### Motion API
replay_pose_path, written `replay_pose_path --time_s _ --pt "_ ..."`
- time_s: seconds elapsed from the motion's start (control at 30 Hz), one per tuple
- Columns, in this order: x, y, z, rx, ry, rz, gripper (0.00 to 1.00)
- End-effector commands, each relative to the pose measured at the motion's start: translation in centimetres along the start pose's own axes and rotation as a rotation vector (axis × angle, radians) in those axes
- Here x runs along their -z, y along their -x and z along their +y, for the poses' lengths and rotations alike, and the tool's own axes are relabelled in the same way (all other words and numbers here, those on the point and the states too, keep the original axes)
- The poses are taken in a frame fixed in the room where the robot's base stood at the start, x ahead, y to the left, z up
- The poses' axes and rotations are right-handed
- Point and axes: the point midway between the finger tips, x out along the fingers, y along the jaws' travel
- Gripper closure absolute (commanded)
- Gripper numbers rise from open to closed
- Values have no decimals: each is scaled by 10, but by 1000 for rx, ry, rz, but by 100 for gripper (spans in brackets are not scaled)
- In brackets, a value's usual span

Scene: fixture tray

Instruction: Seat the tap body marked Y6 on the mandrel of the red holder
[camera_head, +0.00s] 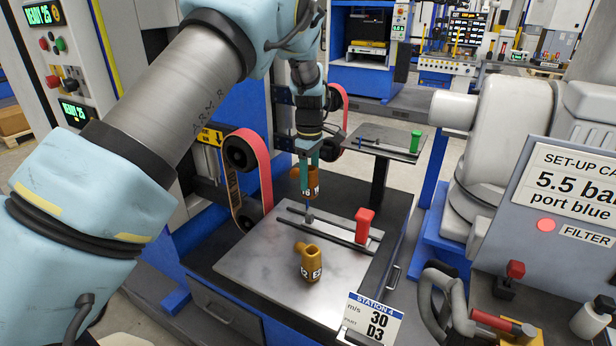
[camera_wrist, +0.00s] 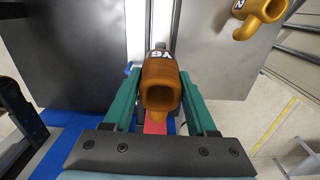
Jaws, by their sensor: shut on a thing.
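My gripper (camera_head: 308,167) is shut on an orange-brown tap body (camera_head: 307,184), upright above the work plate. In the wrist view the tap body (camera_wrist: 160,82) sits between the two green fingers, its open mouth facing the camera and Y6 readable upside down. A red upright block (camera_head: 365,226) stands on the rail to the right of the gripper; I cannot make out a mandrel on it. A slim blue pin on a small grey base (camera_head: 309,217) stands just below the held tap body. Whether they touch I cannot tell.
A second orange-brown tap body (camera_head: 310,263), marked E2, stands on the bare metal plate (camera_head: 255,262) in front of the rail. A red belt machine (camera_head: 262,170) is close on the left. A green piece (camera_head: 415,141) stands on a small side table behind.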

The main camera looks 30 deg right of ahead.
Motion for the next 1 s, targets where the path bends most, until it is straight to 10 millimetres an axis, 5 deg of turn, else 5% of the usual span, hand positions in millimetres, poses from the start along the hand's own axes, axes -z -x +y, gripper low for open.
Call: replay_pose_path --time_s 1.0 --pt "0 -57 0 -2 -1 1 100"
